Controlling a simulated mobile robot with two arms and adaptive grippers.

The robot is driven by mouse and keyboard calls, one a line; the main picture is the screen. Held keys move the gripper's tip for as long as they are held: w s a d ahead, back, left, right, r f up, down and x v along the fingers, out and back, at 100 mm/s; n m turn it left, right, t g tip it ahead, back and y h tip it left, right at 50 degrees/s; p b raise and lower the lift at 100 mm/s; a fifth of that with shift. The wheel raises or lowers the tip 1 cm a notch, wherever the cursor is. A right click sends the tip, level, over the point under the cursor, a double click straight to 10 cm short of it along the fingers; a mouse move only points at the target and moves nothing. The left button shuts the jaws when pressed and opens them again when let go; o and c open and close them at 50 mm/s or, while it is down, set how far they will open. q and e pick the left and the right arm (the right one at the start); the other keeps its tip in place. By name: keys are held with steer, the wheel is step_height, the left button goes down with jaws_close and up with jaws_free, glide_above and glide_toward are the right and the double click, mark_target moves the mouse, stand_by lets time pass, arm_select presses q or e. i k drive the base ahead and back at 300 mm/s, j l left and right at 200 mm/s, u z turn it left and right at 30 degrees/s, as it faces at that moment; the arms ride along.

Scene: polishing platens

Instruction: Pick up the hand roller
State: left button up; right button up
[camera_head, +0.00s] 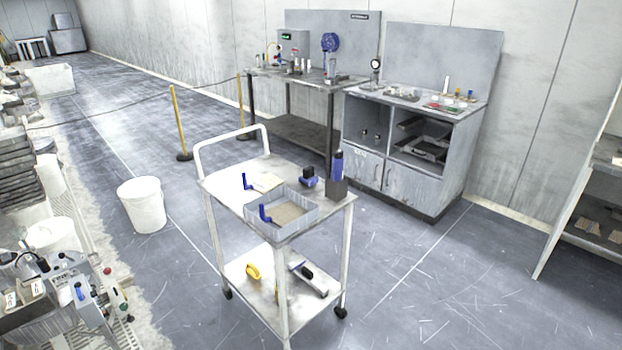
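I cannot tell for certain which object is the hand roller. On the top shelf of a white trolley (224,186), a blue upright handle (266,213) stands in a grey tray (309,215) holding brownish material. A second blue handle (247,182) stands behind the tray, beside a flat pale piece (267,183). A dark blue block-like tool (308,177) and a blue bottle-like item (337,163) in a dark grey holder (337,188) are at the right. Neither of my grippers is in view.
The trolley's lower shelf holds a yellow object (253,271) and a black-handled tool (308,272). A white bucket (142,206) stands left of it. A workbench (290,77) and a grey cabinet (405,180) stand behind. A control panel (75,292) is at lower left. Floor right of the trolley is clear.

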mark_target(308, 177)
steer(key=u, duration=4.8)
steer(key=z, duration=4.8)
steer(key=i+l, duration=0.25)
steer(key=i, duration=0.2)
steer(key=i+l, duration=0.2)
steer(key=i, duration=0.2)
steer(key=i+l+z, duration=0.1)
steer(key=i+l, duration=0.15)
steer(key=i, duration=0.2)
steer(key=i+l, duration=0.2)
steer(key=i, duration=0.25)
